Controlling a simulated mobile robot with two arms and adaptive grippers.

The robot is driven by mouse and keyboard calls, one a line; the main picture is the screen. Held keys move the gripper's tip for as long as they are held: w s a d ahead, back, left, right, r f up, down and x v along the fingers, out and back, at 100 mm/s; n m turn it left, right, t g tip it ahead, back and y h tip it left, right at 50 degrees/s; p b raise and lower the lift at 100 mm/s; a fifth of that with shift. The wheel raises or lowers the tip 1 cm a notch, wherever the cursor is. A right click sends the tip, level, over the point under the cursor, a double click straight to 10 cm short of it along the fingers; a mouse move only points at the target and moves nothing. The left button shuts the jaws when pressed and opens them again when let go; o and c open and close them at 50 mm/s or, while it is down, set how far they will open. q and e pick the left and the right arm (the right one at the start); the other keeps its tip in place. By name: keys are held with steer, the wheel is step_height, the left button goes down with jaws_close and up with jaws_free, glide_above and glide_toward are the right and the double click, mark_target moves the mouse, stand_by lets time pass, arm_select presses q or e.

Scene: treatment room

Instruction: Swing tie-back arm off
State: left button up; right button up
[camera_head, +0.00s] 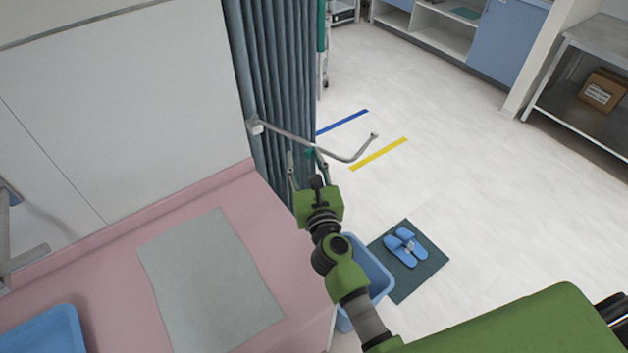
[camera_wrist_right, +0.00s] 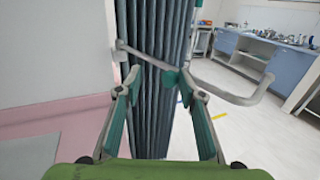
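The tie-back arm is a thin grey metal bar (camera_head: 291,135) with a bent, upturned outer end. It runs from a wall bracket (camera_head: 255,126) across the blue-grey pleated curtain (camera_head: 270,70). In the right wrist view the bar (camera_wrist_right: 228,97) crosses the curtain (camera_wrist_right: 158,110) and bends up at right. My right gripper (camera_head: 301,156) is close to the bar on the near side. Its two fingers (camera_wrist_right: 152,77) are apart with curtain visible between them. The right finger overlaps the bar in view; I cannot tell whether they touch. My left gripper is not in view.
A pink counter (camera_head: 110,262) with a grey mat (camera_head: 210,285) and a blue tray (camera_head: 45,332) lies at left. A blue bin (camera_head: 375,272) and blue slippers (camera_head: 405,248) on a dark mat (camera_head: 432,262) are on the floor.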

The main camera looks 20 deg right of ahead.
steer(key=s, duration=1)
steer(key=shift+s+a+f, duration=0.15)
steer(key=shift+s, duration=0.2)
